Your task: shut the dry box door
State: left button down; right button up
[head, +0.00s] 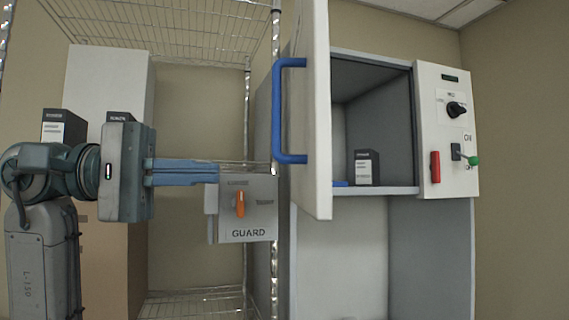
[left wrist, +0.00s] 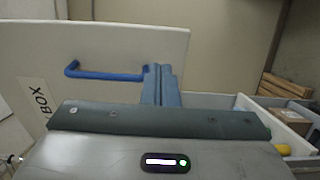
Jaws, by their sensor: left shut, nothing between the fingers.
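The dry box door (head: 318,120) is white and stands wide open, swung out toward me at the left side of the box opening. Its blue handle (head: 278,112) is on the door's left face in the head view. The dry box (head: 375,100) has a grey interior with a small dark and white carton (head: 367,167) inside. My left gripper (head: 216,171) is shut and empty, to the left of the door and lower than most of the handle. In the left wrist view the door (left wrist: 130,40) and handle (left wrist: 105,74) lie beyond the fingertips (left wrist: 160,70). My right gripper is not in view.
A grey GUARD box (head: 248,215) with an orange switch sits just beyond my left fingers. A control panel (head: 445,130) with a black knob, red switch and green-tipped lever is right of the opening. A wire rack (head: 180,30) stands behind my left arm.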

pick_arm(q)
jog(key=p, duration=0.4)
send_near(313, 174)
jog(key=d, duration=0.5)
jog(key=shift+d+r, duration=0.2)
jog(key=shift+d+f, duration=0.1)
jog(key=shift+d, duration=0.65)
jog(key=shift+f, duration=0.1)
